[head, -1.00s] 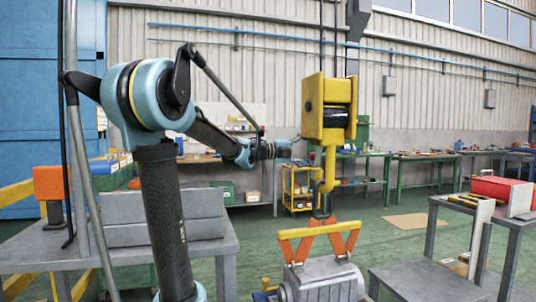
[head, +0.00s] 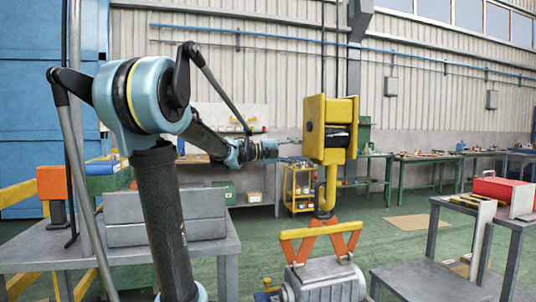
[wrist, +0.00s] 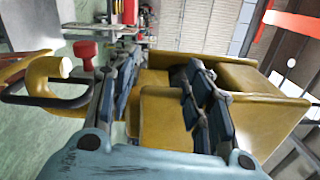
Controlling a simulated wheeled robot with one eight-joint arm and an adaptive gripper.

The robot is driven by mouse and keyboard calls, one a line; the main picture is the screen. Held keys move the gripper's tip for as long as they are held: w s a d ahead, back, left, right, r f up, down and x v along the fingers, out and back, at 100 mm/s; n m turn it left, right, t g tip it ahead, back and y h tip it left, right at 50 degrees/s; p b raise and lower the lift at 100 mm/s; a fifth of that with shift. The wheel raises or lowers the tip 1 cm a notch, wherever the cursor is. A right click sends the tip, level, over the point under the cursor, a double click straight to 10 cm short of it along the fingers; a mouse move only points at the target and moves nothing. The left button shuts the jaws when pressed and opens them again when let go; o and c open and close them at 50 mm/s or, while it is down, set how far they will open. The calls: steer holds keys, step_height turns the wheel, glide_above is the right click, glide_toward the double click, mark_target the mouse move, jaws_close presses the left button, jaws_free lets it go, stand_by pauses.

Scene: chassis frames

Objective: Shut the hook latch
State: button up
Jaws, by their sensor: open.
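A yellow hoist block (head: 330,128) hangs on dark lines in the head view, with a yellow hook (head: 326,192) below it. The hook's lower end is at the top of the orange lifting frame (head: 320,236); I cannot tell if they touch. My gripper (head: 290,142) is just left of the block. In the wrist view the open fingers of my gripper (wrist: 162,65) have the block (wrist: 165,115) in view between and beyond them. The hook (wrist: 42,72) is at the left, with a dark bar (wrist: 45,101) across it. A red knob-like part (wrist: 86,50) is near it. I cannot make out the latch's state.
The orange frame stands on a grey motor-like body (head: 325,280) below the hook. A grey table (head: 110,255) is at the left and a grey bench (head: 440,282) at the right. The green floor (head: 385,225) shows between the benches.

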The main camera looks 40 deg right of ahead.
steer(key=v, duration=1.1)
steer(key=shift+a, duration=0.2)
stand_by(0.9)
stand_by(0.5)
